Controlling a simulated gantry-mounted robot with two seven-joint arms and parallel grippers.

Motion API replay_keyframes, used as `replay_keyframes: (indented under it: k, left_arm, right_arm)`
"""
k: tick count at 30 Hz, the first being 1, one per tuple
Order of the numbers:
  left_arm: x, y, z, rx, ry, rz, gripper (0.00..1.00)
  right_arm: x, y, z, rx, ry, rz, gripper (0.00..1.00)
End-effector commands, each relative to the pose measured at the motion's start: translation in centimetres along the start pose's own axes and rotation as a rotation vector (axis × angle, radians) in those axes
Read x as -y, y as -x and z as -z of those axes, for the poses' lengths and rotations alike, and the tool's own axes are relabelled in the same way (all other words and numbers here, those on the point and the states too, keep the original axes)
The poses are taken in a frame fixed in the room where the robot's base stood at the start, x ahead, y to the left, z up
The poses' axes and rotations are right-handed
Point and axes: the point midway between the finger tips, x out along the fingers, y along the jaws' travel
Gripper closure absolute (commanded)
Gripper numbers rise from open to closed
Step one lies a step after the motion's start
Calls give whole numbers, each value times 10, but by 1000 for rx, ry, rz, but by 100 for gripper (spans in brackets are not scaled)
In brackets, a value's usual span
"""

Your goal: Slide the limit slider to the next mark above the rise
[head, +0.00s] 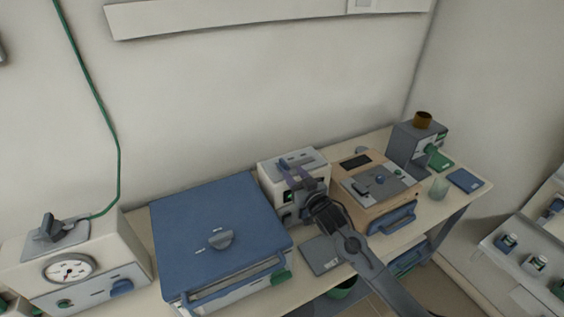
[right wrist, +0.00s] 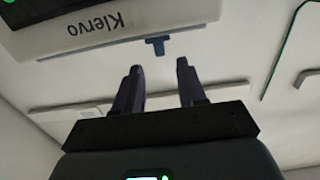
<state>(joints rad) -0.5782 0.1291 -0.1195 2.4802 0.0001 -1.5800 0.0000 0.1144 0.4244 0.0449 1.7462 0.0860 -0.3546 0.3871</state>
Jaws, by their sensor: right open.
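The limit slider is a small blue tab (right wrist: 157,46) at the edge of a white controller box (right wrist: 30,42) lettered "Klervo" in the right wrist view. In the head view the white box (head: 318,160) stands between the blue furnace and the beige unit, with a blue piece (head: 283,163) on its top. My right gripper (right wrist: 160,66) is open and empty; the tab appears just past its fingertips, roughly between them, apart from both. In the head view my right gripper (head: 298,176) covers part of the box front. The scale marks cannot be read. My left gripper is out of view.
A large blue-topped furnace (head: 190,220) stands left of the box. A beige unit with a grey top (head: 395,188) stands close on its right. A grey pad (head: 320,258) lies in front.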

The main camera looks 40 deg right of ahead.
Motion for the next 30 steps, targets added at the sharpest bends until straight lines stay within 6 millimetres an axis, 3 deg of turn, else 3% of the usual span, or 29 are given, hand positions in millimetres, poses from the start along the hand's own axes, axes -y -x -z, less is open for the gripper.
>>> replay_keyframes:
  k: [9, 15, 29, 30]
  left_arm:
    - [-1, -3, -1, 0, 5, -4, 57]
    - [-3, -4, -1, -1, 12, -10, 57]
    - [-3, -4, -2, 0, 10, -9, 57]
    - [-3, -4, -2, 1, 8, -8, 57]
  right_arm:
    - [0, -51, 0, 0, 0, 0, 60]
    - [0, -70, -1, 1, 0, 1, 60]
    - [0, -78, -1, 1, 0, 1, 60]
    - [0, -78, -1, 1, 0, 1, 66]
